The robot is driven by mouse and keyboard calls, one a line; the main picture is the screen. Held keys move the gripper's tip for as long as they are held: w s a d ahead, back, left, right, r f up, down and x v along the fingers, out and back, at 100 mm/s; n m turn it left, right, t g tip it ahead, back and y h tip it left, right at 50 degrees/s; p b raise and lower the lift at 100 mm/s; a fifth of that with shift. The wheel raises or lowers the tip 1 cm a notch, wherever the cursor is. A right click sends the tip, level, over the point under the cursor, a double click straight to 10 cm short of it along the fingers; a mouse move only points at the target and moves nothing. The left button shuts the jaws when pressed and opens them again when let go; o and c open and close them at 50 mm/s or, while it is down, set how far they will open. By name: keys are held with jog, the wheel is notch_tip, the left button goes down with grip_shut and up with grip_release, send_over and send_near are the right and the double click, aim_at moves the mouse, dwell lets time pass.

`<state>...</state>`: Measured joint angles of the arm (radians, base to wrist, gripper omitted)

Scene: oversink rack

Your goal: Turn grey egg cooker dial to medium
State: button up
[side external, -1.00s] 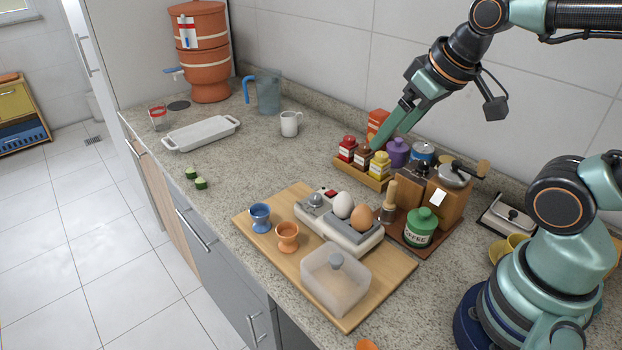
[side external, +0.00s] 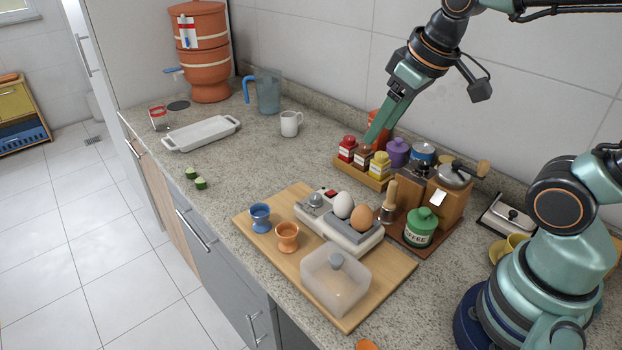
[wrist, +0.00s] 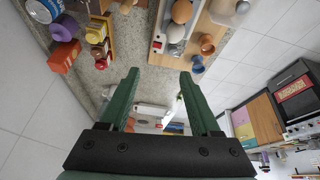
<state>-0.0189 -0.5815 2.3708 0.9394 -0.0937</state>
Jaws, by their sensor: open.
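The grey egg cooker (side external: 352,239) sits on a wooden board, with a white egg and a brown egg in it. Its grey dial (side external: 316,200) is at the left end, next to a red switch (side external: 330,192). In the wrist view the dial (wrist: 175,50) and red switch (wrist: 157,45) show near the top middle. The dial's pointer setting is too small to read. My gripper (side external: 371,138) hangs over the back of the counter, above and behind the cooker, by the spice jars. In the wrist view my gripper (wrist: 160,77) is open, with nothing between its fingers.
Spice jars in a wooden tray (side external: 375,184) and an orange box (side external: 378,124) stand close to my gripper. A blue egg cup (side external: 260,217), an orange egg cup (side external: 287,236) and a translucent lid (side external: 328,283) surround the cooker.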

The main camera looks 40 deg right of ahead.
jog(key=w+a+f+n+g, duration=0.2)
jog(key=w+n+g, duration=0.15)
jog(key=w, duration=0.25)
jog(key=n+g, duration=0.1)
jog(key=n, duration=0.2)
send_near(316, 195)
notch_tip(316, 195, down, 9)
jog(key=shift+w+r, duration=0.1)
grip_shut()
